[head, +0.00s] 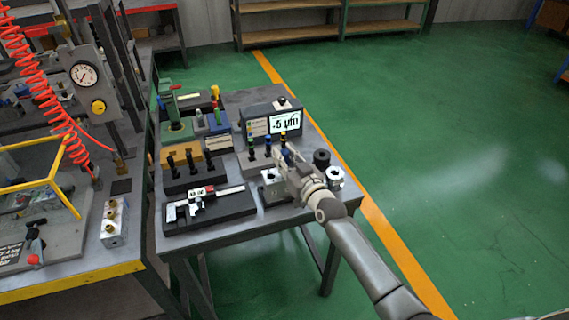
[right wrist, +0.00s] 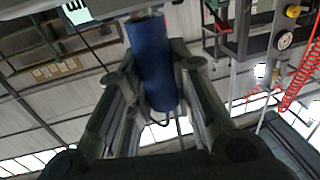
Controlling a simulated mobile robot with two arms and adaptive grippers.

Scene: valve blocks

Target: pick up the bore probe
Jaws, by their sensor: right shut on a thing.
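The bore probe shows as a plain blue cylinder (right wrist: 155,65) in the right wrist view, between the two fingers of my right gripper (right wrist: 158,95). The fingers are shut on it. In the head view my right gripper (head: 288,163) is over the right side of the small grey table, in front of the readout box. Only a small blue part of the probe (head: 288,156) shows there; the gripper hides the rest. I cannot tell whether its lower end is clear of its stand. My left gripper is not in view.
The readout box (head: 271,122) stands behind the gripper. A block with dark plug gauges (head: 268,152) is close at its left, a metal valve block (head: 275,187) below, and a black ring (head: 321,159) and metal part (head: 334,177) at its right. A caliper (head: 205,202) lies front left.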

